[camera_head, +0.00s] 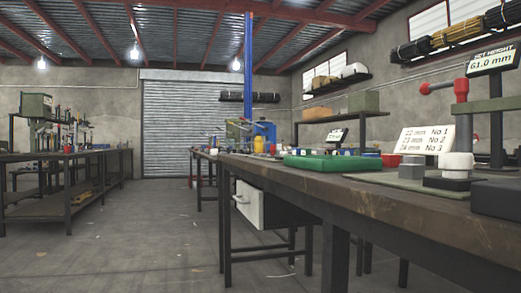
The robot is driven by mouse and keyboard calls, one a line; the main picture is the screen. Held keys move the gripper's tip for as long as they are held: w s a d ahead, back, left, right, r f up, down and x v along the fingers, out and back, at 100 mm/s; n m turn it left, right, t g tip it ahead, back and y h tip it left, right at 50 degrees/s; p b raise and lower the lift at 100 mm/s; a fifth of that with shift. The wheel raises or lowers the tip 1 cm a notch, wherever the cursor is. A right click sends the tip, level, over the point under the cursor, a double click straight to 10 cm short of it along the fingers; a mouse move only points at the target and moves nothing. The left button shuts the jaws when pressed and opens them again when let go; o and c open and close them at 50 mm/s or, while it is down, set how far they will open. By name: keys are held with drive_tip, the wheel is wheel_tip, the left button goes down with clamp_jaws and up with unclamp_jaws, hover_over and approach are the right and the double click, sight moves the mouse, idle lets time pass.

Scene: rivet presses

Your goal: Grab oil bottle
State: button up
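I cannot make out an oil bottle for certain. Several small coloured items (259,145) stand on the far part of the right workbench (400,203), and they are too small to tell apart. A blue press (265,132) stands by them. My gripper is not in view.
On the right bench are a green tray (332,163), a red cup (391,160), a white sign (425,139), a red-handled press (461,100) and a dark block (500,199). A left bench (67,157) holds a green machine (37,106). The floor (150,225) between benches is clear.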

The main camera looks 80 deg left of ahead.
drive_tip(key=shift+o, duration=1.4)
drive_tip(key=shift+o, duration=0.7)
